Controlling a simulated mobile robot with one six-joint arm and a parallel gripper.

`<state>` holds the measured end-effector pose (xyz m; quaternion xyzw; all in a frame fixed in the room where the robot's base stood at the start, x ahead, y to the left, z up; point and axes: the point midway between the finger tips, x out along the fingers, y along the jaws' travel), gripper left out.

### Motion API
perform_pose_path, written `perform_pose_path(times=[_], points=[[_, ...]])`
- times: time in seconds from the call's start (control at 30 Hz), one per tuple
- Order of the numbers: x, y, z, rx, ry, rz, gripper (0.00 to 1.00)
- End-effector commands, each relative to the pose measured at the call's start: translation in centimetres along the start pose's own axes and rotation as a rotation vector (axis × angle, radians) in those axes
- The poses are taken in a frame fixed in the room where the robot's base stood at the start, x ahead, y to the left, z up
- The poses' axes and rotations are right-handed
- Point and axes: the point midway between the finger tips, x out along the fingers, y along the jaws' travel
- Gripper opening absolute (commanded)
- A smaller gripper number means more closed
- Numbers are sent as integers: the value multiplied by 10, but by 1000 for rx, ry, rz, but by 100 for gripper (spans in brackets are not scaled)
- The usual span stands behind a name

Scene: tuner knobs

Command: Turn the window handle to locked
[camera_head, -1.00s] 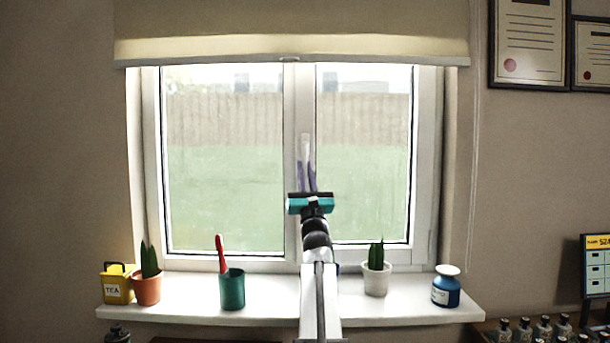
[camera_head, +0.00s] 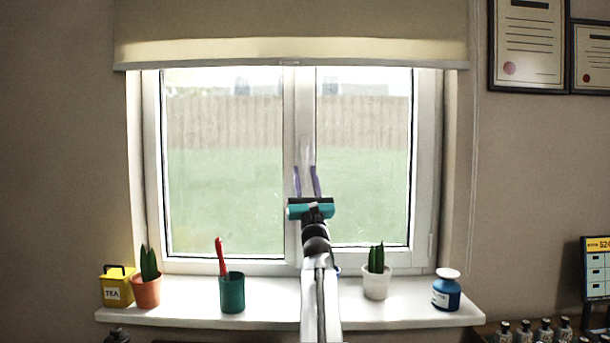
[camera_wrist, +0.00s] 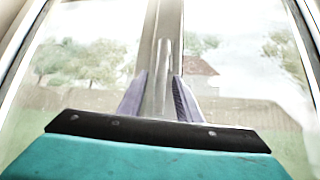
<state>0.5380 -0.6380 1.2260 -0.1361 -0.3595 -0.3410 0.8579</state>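The window handle (camera_head: 306,152) is a pale grey lever on the middle frame post of the window. It stands roughly upright in line with the post. In the wrist view the handle (camera_wrist: 161,62) is a long grey bar running up the picture, between the two fingers. My gripper (camera_head: 306,169) has purple fingers and a teal-and-black body. The fingers are spread, one on each side of the handle. In the wrist view the gripper (camera_wrist: 159,76) shows slim gaps beside the bar. The handle's lower part and pivot are partly hidden by the gripper.
The white sill (camera_head: 265,297) holds a yellow tea tin (camera_head: 116,288), a cactus in an orange pot (camera_head: 146,290), a green cup (camera_head: 232,293) with a red item, a cactus in a white pot (camera_head: 376,284) and a blue jar (camera_head: 446,291). A blind (camera_head: 290,45) hangs above.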

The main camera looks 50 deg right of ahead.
Motion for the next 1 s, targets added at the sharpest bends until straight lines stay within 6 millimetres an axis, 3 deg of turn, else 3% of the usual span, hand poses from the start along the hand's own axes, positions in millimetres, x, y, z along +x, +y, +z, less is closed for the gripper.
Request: perform_pose_path(times=[1.0], points=[[-102, 0, 1, 1, 1, -1, 32]])
